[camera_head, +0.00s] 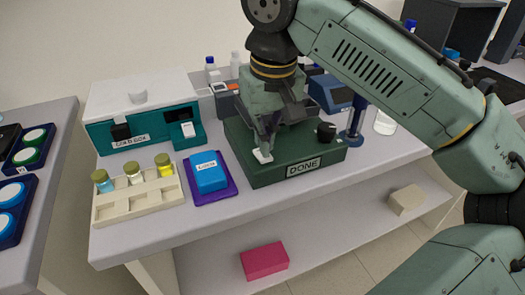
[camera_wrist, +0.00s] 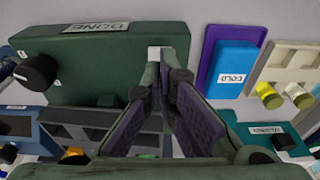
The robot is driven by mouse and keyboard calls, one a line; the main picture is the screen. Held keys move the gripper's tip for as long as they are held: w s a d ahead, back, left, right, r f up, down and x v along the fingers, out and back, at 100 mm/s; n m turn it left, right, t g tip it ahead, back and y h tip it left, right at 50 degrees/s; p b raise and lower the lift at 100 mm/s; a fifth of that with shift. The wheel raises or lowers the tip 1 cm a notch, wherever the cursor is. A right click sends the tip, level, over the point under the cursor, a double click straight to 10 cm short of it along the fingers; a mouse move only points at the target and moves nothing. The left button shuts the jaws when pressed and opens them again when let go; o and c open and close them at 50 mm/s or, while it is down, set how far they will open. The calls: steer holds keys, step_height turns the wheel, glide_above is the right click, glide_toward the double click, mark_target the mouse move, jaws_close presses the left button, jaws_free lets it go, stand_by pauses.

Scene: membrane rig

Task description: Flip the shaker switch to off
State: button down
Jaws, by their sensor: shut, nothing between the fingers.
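A dark green box with a DONE label (camera_head: 303,166) stands on the bench, with a black knob (camera_head: 326,131) on its top right. The box shows upside down in the wrist view (camera_wrist: 100,75), with its knob (camera_wrist: 38,73) at the left. A small white piece (camera_head: 262,156), perhaps a switch, sits at the box's front left. My gripper (camera_head: 265,147) points down with its tips at this piece. In the wrist view my fingers (camera_wrist: 166,75) are shut and empty, just by the white piece (camera_wrist: 154,53). I cannot tell whether they touch it or which way it is set.
A blue COLD block on a purple tray (camera_head: 228,189) lies just left of the green box. A rack (camera_head: 140,205) with three vials and a teal-and-white box (camera_head: 150,135) stand farther left. A blue stand (camera_head: 354,125) is close on the right. A pink block (camera_head: 264,262) lies below.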

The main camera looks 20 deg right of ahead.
steer(key=shift+f+b, duration=0.6)
steer(key=shift+f, duration=0.5)
stand_by(0.4)
step_height(320, 180, up, 7)
steer(key=p, duration=0.7)
stand_by(0.6)
